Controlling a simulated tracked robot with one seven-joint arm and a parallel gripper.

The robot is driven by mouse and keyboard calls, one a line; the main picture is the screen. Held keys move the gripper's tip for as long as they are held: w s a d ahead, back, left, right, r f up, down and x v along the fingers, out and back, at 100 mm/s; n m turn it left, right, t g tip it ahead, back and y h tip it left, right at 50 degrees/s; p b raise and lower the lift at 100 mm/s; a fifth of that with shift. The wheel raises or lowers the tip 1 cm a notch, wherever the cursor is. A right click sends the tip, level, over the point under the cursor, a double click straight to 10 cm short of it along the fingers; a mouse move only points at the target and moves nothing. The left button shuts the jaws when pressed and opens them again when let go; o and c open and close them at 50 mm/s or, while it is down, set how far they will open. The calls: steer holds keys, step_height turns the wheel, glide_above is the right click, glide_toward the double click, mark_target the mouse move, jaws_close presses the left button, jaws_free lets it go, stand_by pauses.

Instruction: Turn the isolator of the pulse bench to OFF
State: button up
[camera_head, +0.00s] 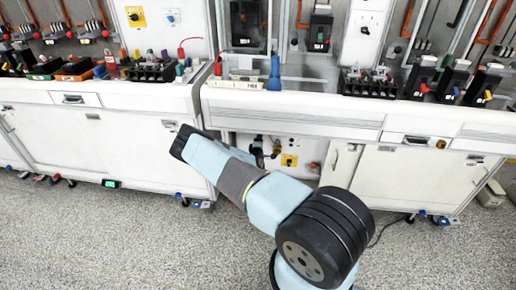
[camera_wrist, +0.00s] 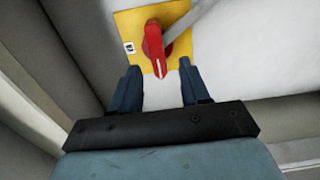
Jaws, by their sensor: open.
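In the wrist view a red isolator handle (camera_wrist: 154,48) sits on a yellow plate (camera_wrist: 126,22) fixed to a white panel. The handle runs roughly up and down in the picture, with its lower end towards my gripper. My gripper (camera_wrist: 159,68) is open, with one finger on either side of the handle's lower end. The fingers look empty; whether they touch the handle or panel I cannot tell. In the head view my arm reaches up and left before the benches, and the fingers cannot be made out. I cannot read the plate's markings.
Grey walls (camera_wrist: 22,60) close in at the left in the wrist view. In the head view a yellow plate (camera_head: 289,160) with a dark knob is in the recess under the bench. Another yellow switch plate (camera_head: 135,17) is on the upper left panel. The speckled floor in front is mostly clear.

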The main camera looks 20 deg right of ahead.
steer(key=v, duration=0.7)
steer(key=shift+a, duration=0.15)
steer(key=shift+s+f, duration=0.1)
